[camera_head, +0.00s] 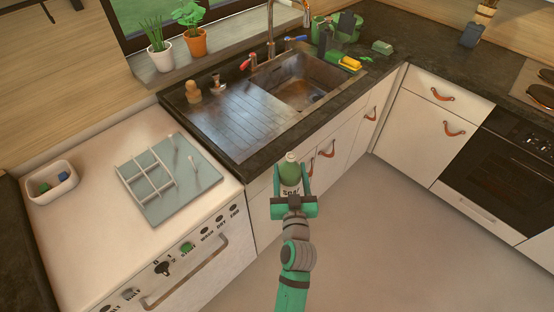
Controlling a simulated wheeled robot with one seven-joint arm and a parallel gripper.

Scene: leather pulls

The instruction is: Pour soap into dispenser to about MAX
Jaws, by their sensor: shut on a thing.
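The bottle looks upright, between the green fingers, in front of the white cabinet doors in the picture. I cannot tell which thing is the dispenser. A small tan, knobbed object (193,92) and a small metal-topped fitting (218,82) stand at the sink's back left, apart from the bottle. No MAX mark is readable, and no soap level shows.
A metal sink (307,88) with a ribbed drainboard (240,107) is set in the dark counter. A white appliance at left bears a grey-blue mat (199,196) with a white divided rack (145,176) and a white tub (65,172). Open floor (405,230) lies right of my arm.

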